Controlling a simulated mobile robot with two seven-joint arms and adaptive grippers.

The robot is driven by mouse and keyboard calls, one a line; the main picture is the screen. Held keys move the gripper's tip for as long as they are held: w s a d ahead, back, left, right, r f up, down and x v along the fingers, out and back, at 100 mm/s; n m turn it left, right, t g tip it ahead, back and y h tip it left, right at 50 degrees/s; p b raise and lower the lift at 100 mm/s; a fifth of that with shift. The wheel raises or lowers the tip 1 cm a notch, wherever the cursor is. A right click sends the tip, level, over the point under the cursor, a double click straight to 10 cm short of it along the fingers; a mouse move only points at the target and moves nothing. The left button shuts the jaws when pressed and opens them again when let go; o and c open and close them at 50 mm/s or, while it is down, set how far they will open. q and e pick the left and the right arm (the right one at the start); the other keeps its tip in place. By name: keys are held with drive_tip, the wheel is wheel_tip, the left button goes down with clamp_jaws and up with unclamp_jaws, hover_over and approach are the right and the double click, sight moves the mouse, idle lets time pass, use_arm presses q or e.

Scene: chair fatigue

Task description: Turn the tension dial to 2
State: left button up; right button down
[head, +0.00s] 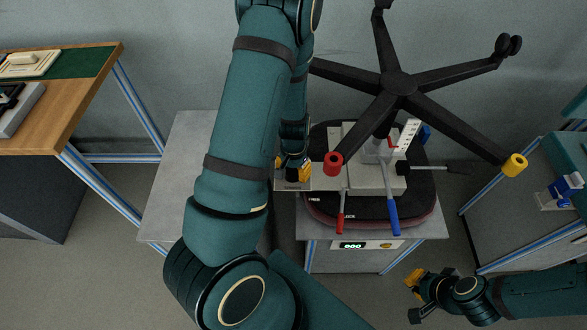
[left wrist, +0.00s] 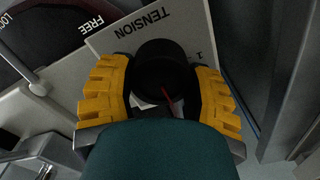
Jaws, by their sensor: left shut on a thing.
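The tension dial (left wrist: 160,58) is a round black knob with a red pointer line, on a pale plate (left wrist: 105,43) marked "TENSION". A numeral that looks like 1 shows to the right of the dial; other numerals are hidden. My left gripper (left wrist: 163,95) has its yellow fingers on both sides of the dial and is shut on it. In the head view my left gripper (head: 293,172) is at the left side of the upturned chair's mechanism (head: 365,175); the dial is hidden there. My right gripper (head: 414,295) looks open and empty at the lower right.
The upturned chair's black star base (head: 398,82) rises over the seat, with red and yellow end caps. Red (head: 340,210) and blue (head: 392,215) levers project at the front. A wooden desk (head: 85,85) stands left. The grey bench (head: 172,190) has clear top left of my arm.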

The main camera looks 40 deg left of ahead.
use_arm(q)
drive_tip(key=n+p, duration=0.1)
drive_tip(key=n, duration=0.2)
drive_tip(key=shift+r+n, duration=0.1)
drive_tip(key=shift+n, duration=0.3)
drive_tip(key=shift+a+n+p, duration=0.15)
drive_tip(key=shift+n+p, duration=0.4)
drive_tip(key=shift+n, duration=1.35)
drive_tip(key=o, duration=1.2)
